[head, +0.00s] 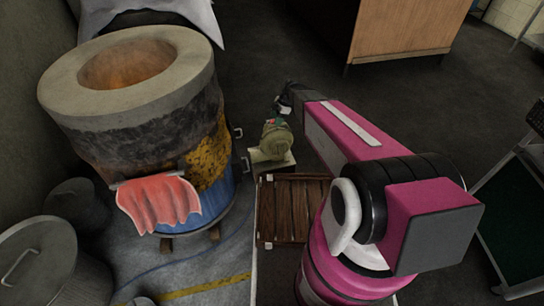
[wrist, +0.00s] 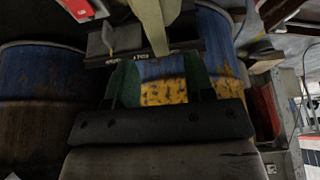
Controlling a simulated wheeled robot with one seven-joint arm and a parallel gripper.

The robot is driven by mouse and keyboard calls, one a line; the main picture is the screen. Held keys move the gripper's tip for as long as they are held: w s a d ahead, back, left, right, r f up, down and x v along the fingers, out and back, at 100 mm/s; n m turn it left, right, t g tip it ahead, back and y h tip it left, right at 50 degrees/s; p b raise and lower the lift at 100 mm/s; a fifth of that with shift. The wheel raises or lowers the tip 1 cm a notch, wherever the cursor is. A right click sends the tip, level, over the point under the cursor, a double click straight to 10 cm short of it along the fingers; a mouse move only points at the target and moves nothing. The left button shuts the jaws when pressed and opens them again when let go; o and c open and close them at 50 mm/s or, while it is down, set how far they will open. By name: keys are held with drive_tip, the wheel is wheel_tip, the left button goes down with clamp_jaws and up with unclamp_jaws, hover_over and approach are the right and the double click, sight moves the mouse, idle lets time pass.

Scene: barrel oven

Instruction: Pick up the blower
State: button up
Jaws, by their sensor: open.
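The blower (head: 276,139) is a small olive-green round machine on a pale base, standing to the right of the barrel oven in the head view. My gripper (head: 284,100) shows small and dark at the end of my pink arm, just beyond and above the blower in the picture. An olive strip at the top of the wrist view may be part of the blower; I cannot tell. Whether gripper and blower touch is unclear.
The barrel oven (head: 130,110) with a red cloth (head: 158,204) stands at left. A slatted wooden crate (head: 292,207) lies in front of the blower. A wooden cabinet (head: 403,30) is at the back, a dark green-topped rack (head: 520,215) at right. Dark floor is clear beyond the arm.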

sight(273, 126)
drive_tip(key=shift+x, duration=2.6)
drive_tip(key=shift+d, duration=0.1)
clamp_jaws()
drive_tip(key=shift+r, duration=0.1)
